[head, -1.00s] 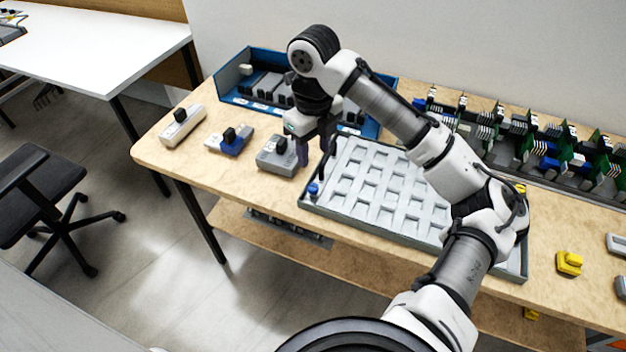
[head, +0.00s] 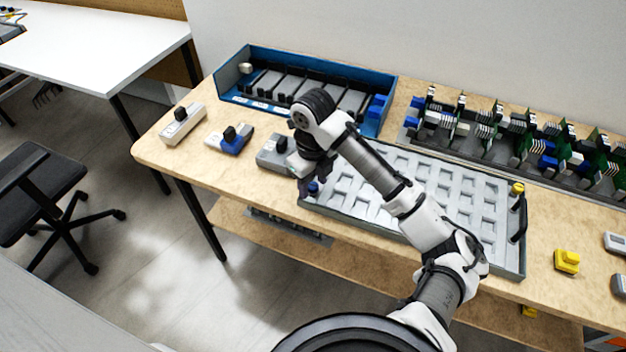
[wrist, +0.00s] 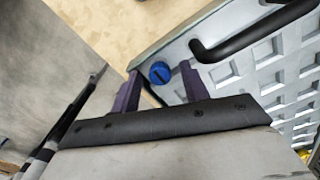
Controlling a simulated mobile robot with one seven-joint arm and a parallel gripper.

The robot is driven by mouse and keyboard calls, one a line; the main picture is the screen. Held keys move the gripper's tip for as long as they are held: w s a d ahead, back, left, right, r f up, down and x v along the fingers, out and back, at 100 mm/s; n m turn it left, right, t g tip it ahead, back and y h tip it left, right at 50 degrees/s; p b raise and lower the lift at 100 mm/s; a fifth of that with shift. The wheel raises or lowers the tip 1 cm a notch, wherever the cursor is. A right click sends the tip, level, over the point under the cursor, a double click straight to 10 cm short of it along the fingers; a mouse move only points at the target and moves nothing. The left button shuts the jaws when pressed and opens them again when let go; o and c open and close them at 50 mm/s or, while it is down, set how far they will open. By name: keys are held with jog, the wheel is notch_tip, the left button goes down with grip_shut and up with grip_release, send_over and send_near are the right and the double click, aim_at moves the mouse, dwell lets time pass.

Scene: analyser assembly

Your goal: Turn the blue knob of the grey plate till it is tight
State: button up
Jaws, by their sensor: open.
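The grey plate (head: 463,199) is a tray-like panel with rows of square pockets, lying on the wooden table; it also shows in the wrist view (wrist: 262,88). Its blue knob (head: 313,187) sits at the plate's left corner, partly behind my gripper in the head view. In the wrist view the blue knob (wrist: 160,72) lies between and just beyond my gripper's two fingertips. My gripper (wrist: 160,82) is open and empty, above the plate's left corner; it also shows in the head view (head: 308,188). I cannot tell whether the fingers touch the knob.
A black handle (wrist: 245,35) stands on the plate near the knob. A grey block with a black top (head: 277,152) lies close left of my gripper. A blue bin (head: 247,97) stands behind. A yellow knob (head: 517,189) is at the plate's far right corner.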

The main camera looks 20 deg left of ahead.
jog(key=shift+c, duration=0.5)
grip_shut()
jog(key=shift+m, duration=0.4)
